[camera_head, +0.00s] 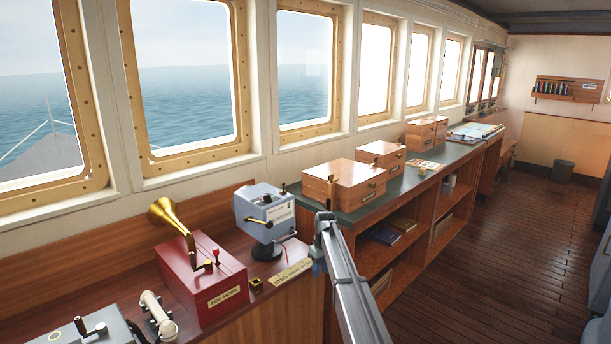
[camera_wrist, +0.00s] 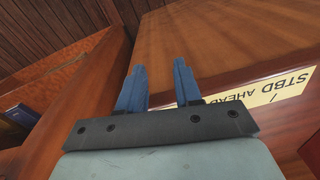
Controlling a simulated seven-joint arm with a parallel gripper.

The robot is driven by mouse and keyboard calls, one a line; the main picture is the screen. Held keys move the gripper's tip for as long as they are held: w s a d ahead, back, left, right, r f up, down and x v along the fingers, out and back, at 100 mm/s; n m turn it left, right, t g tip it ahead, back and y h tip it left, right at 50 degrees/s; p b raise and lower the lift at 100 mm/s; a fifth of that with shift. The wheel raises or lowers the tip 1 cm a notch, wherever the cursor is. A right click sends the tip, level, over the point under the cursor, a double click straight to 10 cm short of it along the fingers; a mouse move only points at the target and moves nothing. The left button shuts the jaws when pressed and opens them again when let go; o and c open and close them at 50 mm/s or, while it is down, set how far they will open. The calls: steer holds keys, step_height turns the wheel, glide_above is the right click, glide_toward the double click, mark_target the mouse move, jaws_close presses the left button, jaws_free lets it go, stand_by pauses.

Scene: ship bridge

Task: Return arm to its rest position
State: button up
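My gripper (camera_wrist: 159,67) shows in the wrist view with two blue fingers apart and nothing between them, over a bare brown wooden surface. In the head view my gripper (camera_head: 318,266) is small and partly hidden by my arm. It is by the right end of the wooden console (camera_head: 265,310), near the pale label strip (camera_head: 291,272). That label (camera_wrist: 262,95) also shows in the wrist view, to the right of the fingers, and reads "STBD AHEAD".
On the console stand a blue-grey device (camera_head: 266,208), a red box with a brass horn (camera_head: 203,280) and a white handset (camera_head: 157,312). Behind my arm, a green-topped counter (camera_head: 400,187) carries wooden boxes (camera_head: 345,182). The plank floor (camera_head: 480,260) at right is open.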

steer(key=s+d+f+m+g, duration=0.2)
steer(key=s+d+f, duration=0.2)
steer(key=s+f, duration=1.1)
steer(key=s+d+f+m+g, duration=0.1)
steer(key=s+d+f, duration=0.2)
steer(key=s+f, duration=1.2)
steer(key=s+d+f+m+g, duration=0.1)
steer(key=s+f, duration=0.1)
steer(key=s, duration=1.1)
steer(key=s+d+f+m+g, duration=0.1)
steer(key=s+d+f, duration=0.1)
steer(key=s, duration=1.2)
steer(key=s+d+f+m+g, duration=0.1)
steer(key=s+f+m, duration=0.1)
steer(key=s, duration=1.2)
steer(key=shift+s+d+f+g+h, duration=0.2)
steer(key=shift+d+f+g+h, duration=0.15)
steer(key=shift+f, duration=0.4)
steer(key=shift+a, duration=0.15)
